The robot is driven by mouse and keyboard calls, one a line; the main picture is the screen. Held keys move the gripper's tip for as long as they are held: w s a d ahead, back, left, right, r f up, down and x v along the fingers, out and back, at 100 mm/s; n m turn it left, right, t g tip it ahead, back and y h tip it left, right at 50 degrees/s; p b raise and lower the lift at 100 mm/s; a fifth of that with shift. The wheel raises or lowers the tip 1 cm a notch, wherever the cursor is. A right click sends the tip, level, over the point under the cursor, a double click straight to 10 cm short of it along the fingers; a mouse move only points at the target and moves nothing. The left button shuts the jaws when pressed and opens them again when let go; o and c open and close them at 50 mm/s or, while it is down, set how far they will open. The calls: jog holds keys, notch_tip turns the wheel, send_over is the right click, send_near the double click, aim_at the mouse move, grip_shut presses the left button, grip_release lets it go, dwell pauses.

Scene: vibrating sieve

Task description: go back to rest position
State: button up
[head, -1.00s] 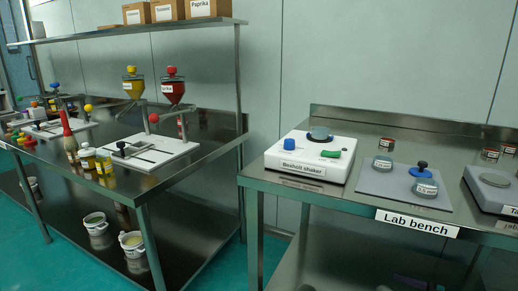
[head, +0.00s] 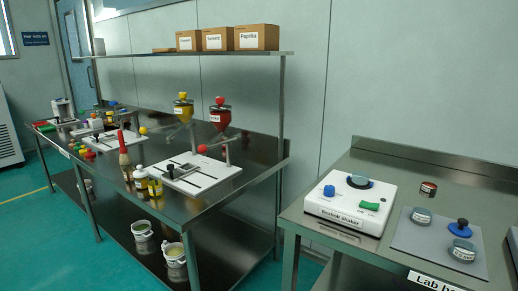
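My gripper and arm are not in view in the head view, so I cannot see what the gripper holds or how it stands. The lab bench (head: 332,187) is at the right. On it stands the white Bexholt shaker (head: 350,205) with a blue knob, a green switch and a dark round piece on top. Beside it a grey mat (head: 432,251) bears round labelled sieve pieces (head: 463,250), one with a dark knob (head: 462,224). A small dark-red labelled dish (head: 428,189) sits behind the mat.
A steel table (head: 228,195) at the left bears yellow (head: 183,110) and red (head: 220,116) hoppers, white stands and several bottles. Boxes (head: 257,37) sit on the shelf above. White buckets (head: 174,254) stand on its lower shelf. Green floor (head: 40,240) is clear at the front left.

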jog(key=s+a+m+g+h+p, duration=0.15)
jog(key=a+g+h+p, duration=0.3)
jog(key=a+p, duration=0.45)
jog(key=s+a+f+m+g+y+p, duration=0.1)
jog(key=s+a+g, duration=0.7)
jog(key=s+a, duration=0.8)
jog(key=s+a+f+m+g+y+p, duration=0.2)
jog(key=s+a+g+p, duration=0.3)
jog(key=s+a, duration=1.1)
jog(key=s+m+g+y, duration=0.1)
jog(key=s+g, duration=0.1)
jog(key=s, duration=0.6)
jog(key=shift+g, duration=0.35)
